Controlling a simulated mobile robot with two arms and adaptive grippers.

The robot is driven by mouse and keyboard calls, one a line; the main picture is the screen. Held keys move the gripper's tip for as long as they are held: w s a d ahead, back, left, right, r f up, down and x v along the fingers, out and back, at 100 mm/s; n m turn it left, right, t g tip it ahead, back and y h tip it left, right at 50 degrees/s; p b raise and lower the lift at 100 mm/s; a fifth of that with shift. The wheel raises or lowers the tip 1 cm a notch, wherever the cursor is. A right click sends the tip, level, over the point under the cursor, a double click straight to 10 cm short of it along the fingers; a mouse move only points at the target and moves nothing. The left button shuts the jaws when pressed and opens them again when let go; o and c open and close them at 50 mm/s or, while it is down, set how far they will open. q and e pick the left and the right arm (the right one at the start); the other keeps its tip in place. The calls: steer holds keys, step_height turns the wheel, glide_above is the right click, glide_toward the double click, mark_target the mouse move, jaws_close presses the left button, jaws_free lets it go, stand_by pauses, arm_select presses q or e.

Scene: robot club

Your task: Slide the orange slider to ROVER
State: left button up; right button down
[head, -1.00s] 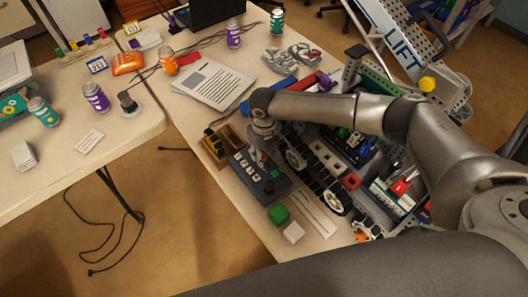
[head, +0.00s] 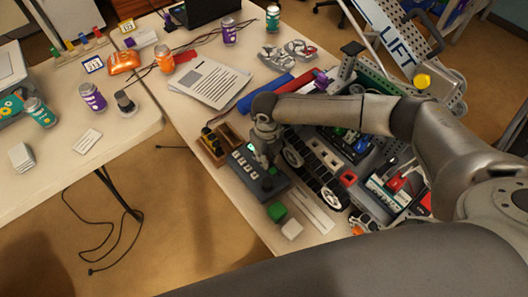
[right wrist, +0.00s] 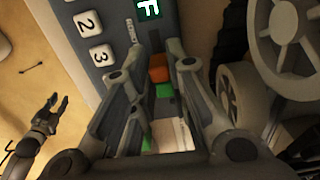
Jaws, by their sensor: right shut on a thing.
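The dark control box (head: 244,172) lies on the near table, with pale numbered buttons and a black knob. It also shows in the right wrist view (right wrist: 112,78), with buttons 2 and 3 and a lit green letter like F on its display (right wrist: 148,8). My right gripper (right wrist: 160,66) reaches down onto the box and is shut on the orange slider (right wrist: 158,75), which shows between its fingers. In the head view my right gripper (head: 268,160) hides the slider. My left gripper (right wrist: 52,108) hangs away from the box with its fingers apart, empty.
A wooden holder (head: 217,145) stands left of the box. Papers (head: 208,83) lie farther back.

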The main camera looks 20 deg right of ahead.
steer(key=c, duration=1.4)
jaws_free()
steer(key=shift+s, duration=0.25)
steer(key=shift+d, duration=0.1)
steer(key=shift+w, duration=0.15)
steer(key=shift+r, duration=0.45)
step_height(320, 180, up, 11)
steer(key=shift+r, duration=0.1)
steer(key=shift+f, duration=0.2)
